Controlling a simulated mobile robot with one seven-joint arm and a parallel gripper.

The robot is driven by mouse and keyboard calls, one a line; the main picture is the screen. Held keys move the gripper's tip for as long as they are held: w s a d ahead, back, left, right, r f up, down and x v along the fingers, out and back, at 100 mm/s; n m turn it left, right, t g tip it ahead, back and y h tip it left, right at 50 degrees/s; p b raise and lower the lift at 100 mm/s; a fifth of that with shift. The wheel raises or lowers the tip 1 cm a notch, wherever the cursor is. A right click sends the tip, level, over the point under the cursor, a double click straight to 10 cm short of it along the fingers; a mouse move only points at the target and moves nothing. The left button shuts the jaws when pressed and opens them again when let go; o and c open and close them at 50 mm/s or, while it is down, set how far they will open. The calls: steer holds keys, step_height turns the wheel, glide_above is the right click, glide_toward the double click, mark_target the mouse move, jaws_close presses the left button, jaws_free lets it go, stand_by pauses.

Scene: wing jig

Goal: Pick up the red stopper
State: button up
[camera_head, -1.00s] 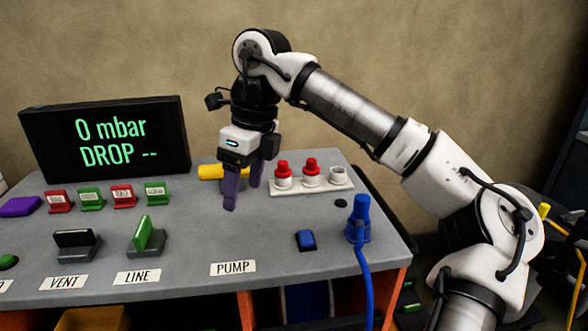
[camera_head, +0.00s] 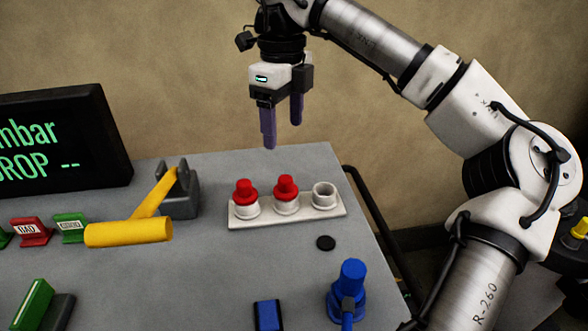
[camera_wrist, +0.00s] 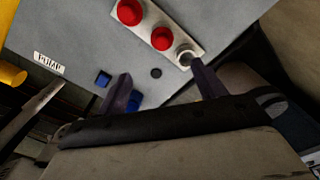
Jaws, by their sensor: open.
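Two red stoppers stand upright in a white three-socket rack on the grey bench top: a left one (camera_head: 246,191) and a middle one (camera_head: 286,187). The rack (camera_head: 262,222) has an empty right socket (camera_head: 324,196). In the wrist view the same left red stopper (camera_wrist: 130,11) and middle red stopper (camera_wrist: 161,39) show beyond the fingertips. My gripper (camera_head: 283,136) is open and empty, with purple fingers pointing down. It hangs in the air above the rack, touching nothing. In the wrist view its fingers (camera_wrist: 160,70) are spread apart.
A yellow-handled lever (camera_head: 130,232) on a grey bracket is left of the rack. A blue plug (camera_head: 350,284), a blue switch (camera_head: 268,314) and a small black disc (camera_head: 326,243) lie in front. A black display (camera_head: 65,145) stands at the back left.

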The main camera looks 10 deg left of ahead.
mark_target(285, 178)
steer(key=f, duration=0.8)
steer(key=shift+w+p, duration=0.2)
steer(key=shift+p, duration=0.1)
steer(key=shift+f+p, duration=0.75)
steer(key=shift+f, duration=2.1)
steer(key=c, duration=1.1)
steer(key=shift+o, duration=0.2)
steer(key=shift+r, duration=0.1)
